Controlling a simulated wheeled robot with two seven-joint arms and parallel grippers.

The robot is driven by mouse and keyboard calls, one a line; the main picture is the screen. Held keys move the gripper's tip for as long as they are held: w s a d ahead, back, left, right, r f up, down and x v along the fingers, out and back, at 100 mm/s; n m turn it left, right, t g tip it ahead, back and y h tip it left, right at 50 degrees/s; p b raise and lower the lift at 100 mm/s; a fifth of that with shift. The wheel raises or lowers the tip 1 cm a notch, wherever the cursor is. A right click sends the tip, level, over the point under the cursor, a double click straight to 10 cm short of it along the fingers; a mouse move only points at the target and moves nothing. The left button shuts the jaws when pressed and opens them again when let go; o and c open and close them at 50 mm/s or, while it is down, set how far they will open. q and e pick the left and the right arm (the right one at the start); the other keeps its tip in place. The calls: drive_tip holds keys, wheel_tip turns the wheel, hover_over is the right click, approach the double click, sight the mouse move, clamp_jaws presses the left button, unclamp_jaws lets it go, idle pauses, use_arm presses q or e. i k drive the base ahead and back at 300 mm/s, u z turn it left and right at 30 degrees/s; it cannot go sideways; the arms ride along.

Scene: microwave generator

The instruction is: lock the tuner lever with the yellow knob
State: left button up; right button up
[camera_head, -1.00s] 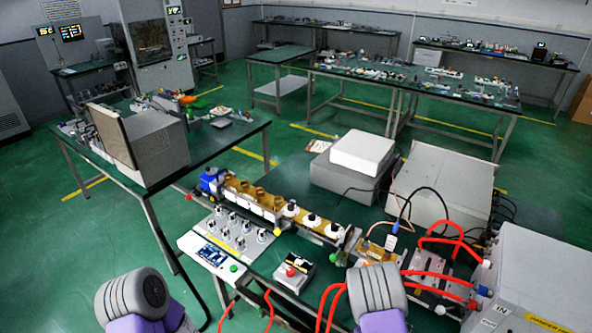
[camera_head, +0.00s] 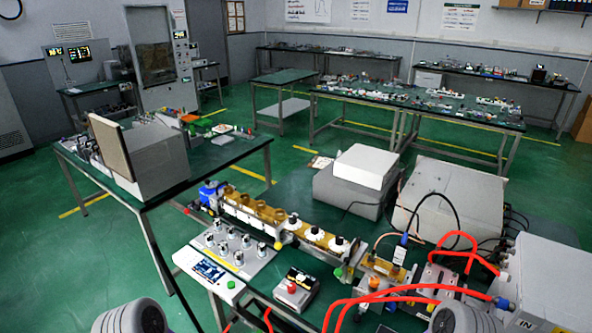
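The brass-coloured waveguide row (camera_head: 270,213) runs across the near bench, with a blue unit (camera_head: 209,192) at its left end and white-topped tuner parts (camera_head: 315,234) toward its right. A small yellow knob (camera_head: 278,245) shows low on its front side, just behind the panel of silver knobs. The lever itself is too small to make out, so I cannot tell its position. Only rounded grey links of my two arms show at the bottom edge. Both grippers are out of view, and neither arm is seen touching the waveguide row.
The silver-knob panel (camera_head: 235,246), a white display board (camera_head: 208,268) and a box with a red button (camera_head: 297,288) stand in front of the row. Red hoses (camera_head: 400,290) loop across the right side. Grey boxes (camera_head: 352,180) stand behind.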

sight(279, 245)
drive_tip(key=u, duration=1.75)
drive_tip(key=i, duration=1.95)
drive_tip(key=z, duration=2.9)
